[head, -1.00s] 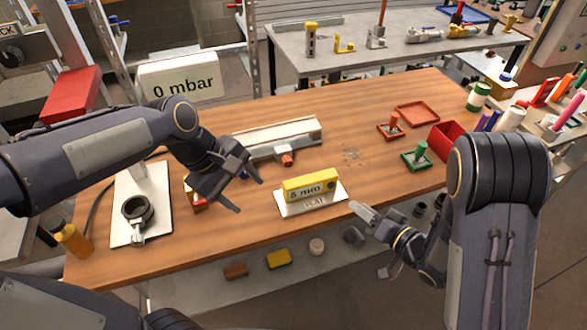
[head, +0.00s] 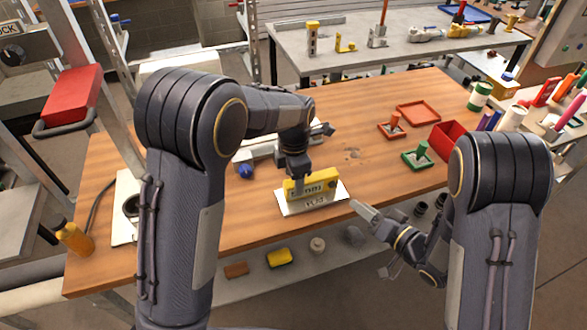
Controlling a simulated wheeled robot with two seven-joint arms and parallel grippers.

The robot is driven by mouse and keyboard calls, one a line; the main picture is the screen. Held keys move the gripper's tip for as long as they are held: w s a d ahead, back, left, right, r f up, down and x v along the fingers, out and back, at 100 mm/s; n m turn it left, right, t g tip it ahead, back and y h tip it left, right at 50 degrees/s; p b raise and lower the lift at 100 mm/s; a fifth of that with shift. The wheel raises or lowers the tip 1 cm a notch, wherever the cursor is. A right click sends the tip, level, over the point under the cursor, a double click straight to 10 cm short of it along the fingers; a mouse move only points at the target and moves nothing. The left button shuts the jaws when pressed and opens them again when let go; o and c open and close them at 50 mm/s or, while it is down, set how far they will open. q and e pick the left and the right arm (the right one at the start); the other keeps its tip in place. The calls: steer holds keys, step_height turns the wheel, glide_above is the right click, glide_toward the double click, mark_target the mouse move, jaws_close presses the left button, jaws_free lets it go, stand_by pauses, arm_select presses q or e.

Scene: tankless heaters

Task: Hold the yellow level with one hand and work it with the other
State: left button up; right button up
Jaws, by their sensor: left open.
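The yellow level (head: 322,184), a block with black "mm" lettering, stands upright on a white labelled card (head: 300,207) near the front middle of the wooden table. My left gripper (head: 298,180) comes down from above at the level's left end. It is open; its fingertips cover part of the lettering, and I cannot tell whether they touch the level. My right gripper (head: 356,207) is low at the table's front edge, just right of the card and apart from the level. Its fingers point left, and their gap cannot be made out.
A grey rail (head: 262,152) with a blue knob (head: 245,171) lies behind the level, partly hidden by my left arm. Green (head: 420,156) and red (head: 393,126) stamp-like tools and a red box (head: 448,139) stand at right.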

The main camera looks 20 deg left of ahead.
arm_select(q)
steer(key=shift+f, duration=2.35)
steer(key=c, duration=1.2)
arm_select(e)
steer(key=shift+c, duration=0.2)
arm_select(q)
steer(key=shift+o, duration=0.2)
arm_select(e)
jaws_close()
